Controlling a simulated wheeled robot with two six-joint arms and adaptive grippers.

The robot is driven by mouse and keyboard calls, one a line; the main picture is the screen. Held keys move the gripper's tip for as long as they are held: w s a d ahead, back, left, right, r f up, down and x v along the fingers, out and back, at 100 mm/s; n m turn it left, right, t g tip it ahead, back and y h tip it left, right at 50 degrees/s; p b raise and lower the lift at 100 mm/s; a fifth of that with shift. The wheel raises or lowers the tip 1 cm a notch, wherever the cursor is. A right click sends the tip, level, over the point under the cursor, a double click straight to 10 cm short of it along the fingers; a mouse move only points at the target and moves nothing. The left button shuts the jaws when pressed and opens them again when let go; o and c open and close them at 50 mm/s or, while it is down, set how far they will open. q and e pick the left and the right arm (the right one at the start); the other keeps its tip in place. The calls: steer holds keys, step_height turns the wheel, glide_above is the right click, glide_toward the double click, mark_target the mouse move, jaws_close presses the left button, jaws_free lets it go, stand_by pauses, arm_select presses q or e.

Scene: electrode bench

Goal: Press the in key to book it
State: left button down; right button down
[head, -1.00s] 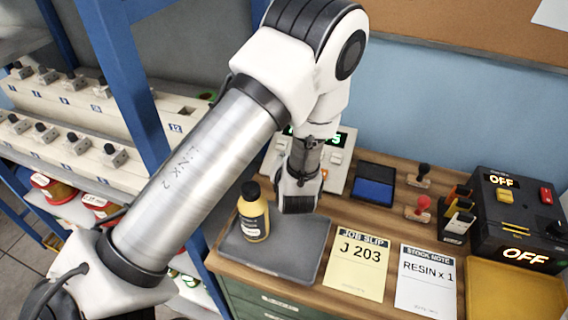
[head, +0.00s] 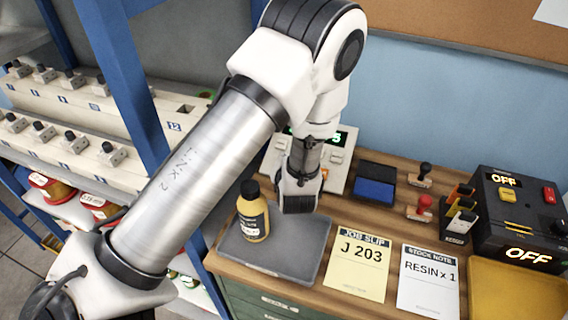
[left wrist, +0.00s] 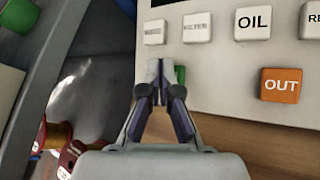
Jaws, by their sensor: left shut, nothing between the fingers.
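The keypad panel (head: 346,160) stands at the back of the bench, with a green-lit display (head: 341,138) mostly hidden behind my left arm. In the left wrist view the panel (left wrist: 213,80) shows white keys, one reading OIL (left wrist: 253,23), and an orange OUT key (left wrist: 281,85). A green key (left wrist: 180,74) is mostly hidden behind my fingertips, its label out of sight. My left gripper (left wrist: 160,68) is shut and empty, its tips over or just beside the green key; I cannot tell if they touch. In the head view the left gripper (head: 299,203) points down before the panel.
A yellow bottle (head: 253,217) stands on a grey mat (head: 290,255) close to my gripper. A blue ink pad (head: 374,186), stamps (head: 421,176), a job slip (head: 358,262), a stock note (head: 428,280) and a black box reading OFF (head: 520,215) lie to the right.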

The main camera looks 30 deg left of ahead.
arm_select(q)
steer(key=shift+w+f+b, duration=0.15)
steer(key=shift+f+b, duration=0.3)
steer(key=shift+b, duration=0.05)
stand_by(0.3)
steer(key=shift+r, duration=0.1)
steer(key=shift+s+r+p, duration=0.35)
steer(key=shift+r, duration=0.35)
steer(key=shift+r, duration=0.1)
steer(key=shift+d+r+p, duration=0.1)
steer(key=shift+r+p, duration=0.2)
steer(key=shift+r, duration=0.05)
steer(key=shift+s+d+r+p, duration=0.1)
steer(key=shift+s+r+p, duration=0.25)
steer(key=shift+r, duration=0.3)
steer(key=shift+s+d+r+p, duration=0.1)
steer(key=shift+s+r+p, duration=0.2)
steer(key=shift+r, duration=0.3)
steer(key=shift+s+r+p, duration=0.25)
steer(key=shift+r+p, duration=0.15)
steer(key=shift+r, duration=0.25)
